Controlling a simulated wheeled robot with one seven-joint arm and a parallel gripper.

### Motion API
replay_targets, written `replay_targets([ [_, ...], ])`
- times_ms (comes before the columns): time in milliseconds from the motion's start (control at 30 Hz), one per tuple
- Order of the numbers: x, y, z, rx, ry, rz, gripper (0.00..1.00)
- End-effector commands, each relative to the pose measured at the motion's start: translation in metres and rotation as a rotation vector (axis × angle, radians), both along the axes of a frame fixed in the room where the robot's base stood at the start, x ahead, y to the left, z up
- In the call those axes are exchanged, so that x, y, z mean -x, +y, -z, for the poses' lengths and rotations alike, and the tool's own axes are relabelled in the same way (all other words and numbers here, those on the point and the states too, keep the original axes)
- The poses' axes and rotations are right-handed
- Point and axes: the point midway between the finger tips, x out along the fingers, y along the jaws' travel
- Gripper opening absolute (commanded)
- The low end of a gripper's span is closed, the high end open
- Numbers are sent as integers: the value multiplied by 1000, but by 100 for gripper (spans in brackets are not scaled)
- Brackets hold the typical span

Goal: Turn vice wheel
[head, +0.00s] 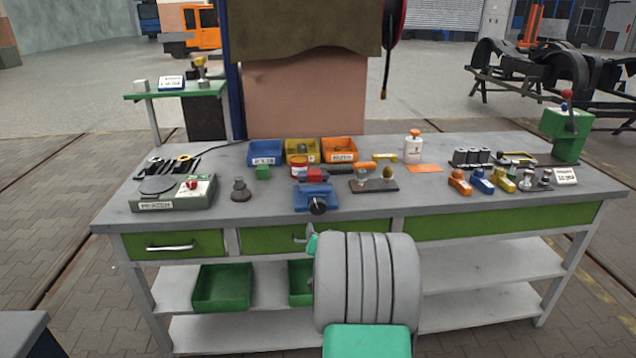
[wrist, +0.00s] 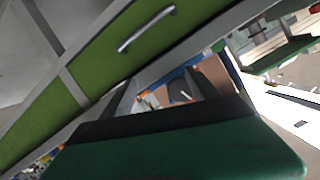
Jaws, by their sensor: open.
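The blue vice (head: 315,192) stands at the front edge of the workbench, left of its middle. Its dark round wheel (head: 318,206) faces the front, with a pale handle mark on it. My gripper (head: 312,240) shows only in part in the head view, just below the wheel and in front of the drawers; my arm hides the rest. In the wrist view my gripper (wrist: 165,88) is open, with two grey fingers apart and nothing seen held between them. I cannot tell the wheel for certain in the wrist view.
The grey workbench (head: 120,212) has green drawers; one with a metal handle (wrist: 147,28) is near my gripper. A dark knob-like part (head: 240,190) stands left of the vice, and a small dark stand (head: 375,186) right of it. Bins (head: 265,153) stand behind.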

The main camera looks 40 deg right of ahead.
Motion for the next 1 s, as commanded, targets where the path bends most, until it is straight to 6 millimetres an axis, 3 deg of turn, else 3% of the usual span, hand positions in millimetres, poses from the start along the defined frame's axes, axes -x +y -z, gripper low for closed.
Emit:
replay_targets([
  [33, 2, 4, -2, -15, 18, -6, 70],
  [133, 4, 16, 25, 60, 33, -47, 70],
  [167, 1, 16, 26, 128, 21, -59, 70],
  [300, -6, 11, -21, 418, -11, -72, 70],
  [433, -5, 8, -35, 564, 24, -69, 70],
  [567, -13, 3, -36, 590, 45, -76, 70],
  [800, -51, -22, -36, 586, 43, -76, 70],
  [1000, -69, -35, -35, 584, 43, -76, 70],
])
